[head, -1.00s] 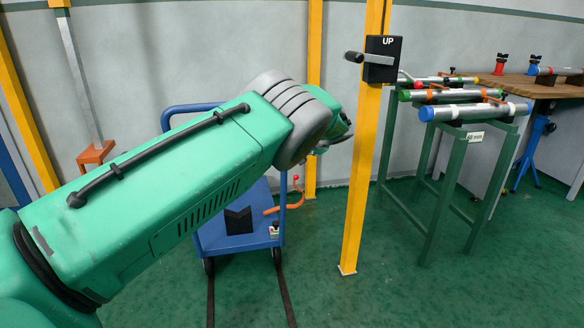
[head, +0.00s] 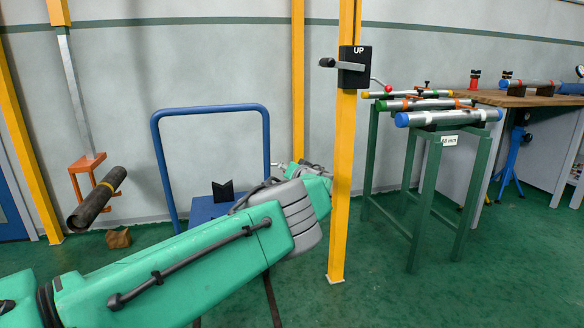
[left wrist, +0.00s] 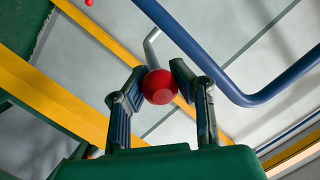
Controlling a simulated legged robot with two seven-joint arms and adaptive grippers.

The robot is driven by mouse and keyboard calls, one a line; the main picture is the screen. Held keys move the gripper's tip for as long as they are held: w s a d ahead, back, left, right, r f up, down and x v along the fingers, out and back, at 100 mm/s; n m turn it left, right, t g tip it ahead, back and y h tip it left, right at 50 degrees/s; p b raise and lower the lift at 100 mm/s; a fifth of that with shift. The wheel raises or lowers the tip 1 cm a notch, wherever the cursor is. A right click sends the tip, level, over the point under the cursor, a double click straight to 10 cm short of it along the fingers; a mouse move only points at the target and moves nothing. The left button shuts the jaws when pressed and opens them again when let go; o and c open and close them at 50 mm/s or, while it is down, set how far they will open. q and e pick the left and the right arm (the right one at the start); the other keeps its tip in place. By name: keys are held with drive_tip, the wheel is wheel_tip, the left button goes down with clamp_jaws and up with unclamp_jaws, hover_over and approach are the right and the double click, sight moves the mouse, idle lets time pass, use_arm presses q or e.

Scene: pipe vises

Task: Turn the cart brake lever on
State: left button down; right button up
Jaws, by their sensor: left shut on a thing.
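The blue cart's push handle (head: 212,108) stands left of centre in the head view, with part of its deck (head: 207,208) below. My left arm crosses in front of the cart and hides much of it. In the left wrist view my left gripper (left wrist: 158,84) is shut on a red ball knob (left wrist: 160,88), one finger on each side. The knob sits on a bent grey metal lever (left wrist: 152,48). The blue cart handle (left wrist: 245,98) curves close to the right. In the head view the fingers and knob cannot be made out. My right gripper is not in view.
A yellow post (head: 343,180) with a black UP switch box (head: 354,66) stands just right of my arm. Green stands (head: 425,200) with pipes are further right. A dark pipe (head: 97,198) hangs in an orange holder (head: 88,163) at left. The green floor is clear at front right.

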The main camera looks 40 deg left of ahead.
use_arm(q)
drive_tip(key=shift+a+f, duration=0.15)
drive_tip(key=shift+a, duration=0.25)
drive_tip(key=shift+s+a+f+y, duration=0.1)
drive_tip(key=shift+f+y, duration=0.15)
drive_tip(key=shift+y, duration=0.05)
drive_tip(key=shift+d+f+t, duration=0.3)
drive_tip(key=shift+d, duration=0.45)
drive_tip(key=shift+a+f, duration=0.2)
drive_tip(key=c, duration=1.4)
unclamp_jaws()
drive_tip(key=shift+o, duration=0.9)
drive_tip(key=shift+d, duration=0.15)
drive_tip(key=shift+r, duration=0.3)
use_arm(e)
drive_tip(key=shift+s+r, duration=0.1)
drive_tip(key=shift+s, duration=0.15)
use_arm(q)
drive_tip(key=shift+d, duration=0.1)
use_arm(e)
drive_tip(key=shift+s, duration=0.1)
